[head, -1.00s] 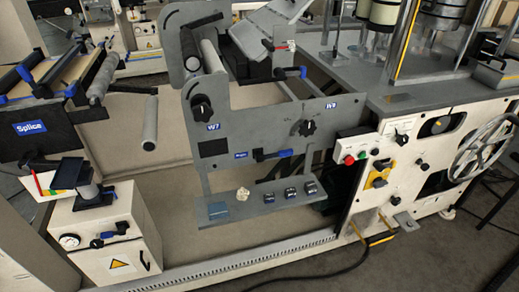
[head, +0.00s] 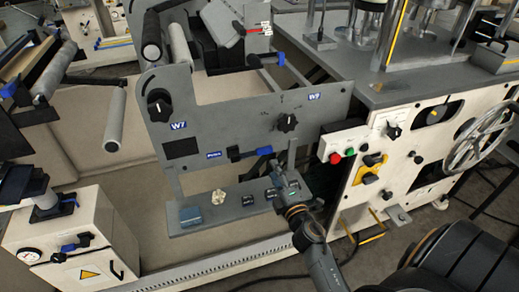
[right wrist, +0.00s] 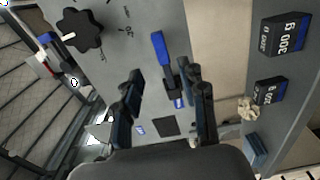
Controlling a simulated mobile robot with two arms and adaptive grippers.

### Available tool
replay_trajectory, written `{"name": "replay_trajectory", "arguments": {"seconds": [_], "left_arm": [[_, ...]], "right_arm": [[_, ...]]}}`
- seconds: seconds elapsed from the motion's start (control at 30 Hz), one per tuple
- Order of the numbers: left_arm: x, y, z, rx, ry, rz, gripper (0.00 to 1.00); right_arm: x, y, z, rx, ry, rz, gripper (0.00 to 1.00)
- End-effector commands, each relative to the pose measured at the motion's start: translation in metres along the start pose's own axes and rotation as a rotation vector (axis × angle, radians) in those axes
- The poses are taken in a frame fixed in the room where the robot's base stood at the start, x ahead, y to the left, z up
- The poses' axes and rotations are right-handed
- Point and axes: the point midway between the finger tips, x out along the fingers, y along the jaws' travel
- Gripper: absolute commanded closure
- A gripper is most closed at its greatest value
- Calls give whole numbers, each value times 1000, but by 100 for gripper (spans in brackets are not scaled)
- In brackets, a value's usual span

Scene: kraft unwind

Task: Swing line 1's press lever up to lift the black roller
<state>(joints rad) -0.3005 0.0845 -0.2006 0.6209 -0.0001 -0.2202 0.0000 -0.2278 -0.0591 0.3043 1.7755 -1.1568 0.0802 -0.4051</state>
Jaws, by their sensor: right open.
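The press lever (head: 264,150) has a blue handle and lies about level on the grey side panel, right of a small blue label. In the right wrist view the lever's blue handle (right wrist: 160,50) shows between and beyond my fingers. My right gripper (head: 277,172) is in front of the panel, just below and right of the handle. Its two fingers (right wrist: 165,92) are apart with nothing held; I cannot tell whether they touch the lever. I cannot pick out the black roller for sure. My left gripper is not in view.
A grey shelf (head: 238,212) below the lever carries small dark blocks, a blue box (head: 191,216) and a crumpled pale piece (head: 218,197). A black knob (head: 286,122) sits above the lever. A button box (head: 342,146) stands to the right.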

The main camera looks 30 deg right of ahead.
Motion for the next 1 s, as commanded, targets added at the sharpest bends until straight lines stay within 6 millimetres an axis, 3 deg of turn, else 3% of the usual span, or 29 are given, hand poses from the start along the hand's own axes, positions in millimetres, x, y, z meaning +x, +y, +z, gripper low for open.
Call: {"name": "replay_trajectory", "arguments": {"seconds": [0.3,0.5,0.93,1.0], "left_arm": [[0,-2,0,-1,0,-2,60],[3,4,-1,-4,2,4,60],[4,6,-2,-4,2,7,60],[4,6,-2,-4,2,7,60]], "right_arm": [[69,0,0,1,1,1,58],[96,-1,0,2,1,0,58],[105,-1,0,2,1,-1,58],[105,-1,0,3,1,-1,73]]}}
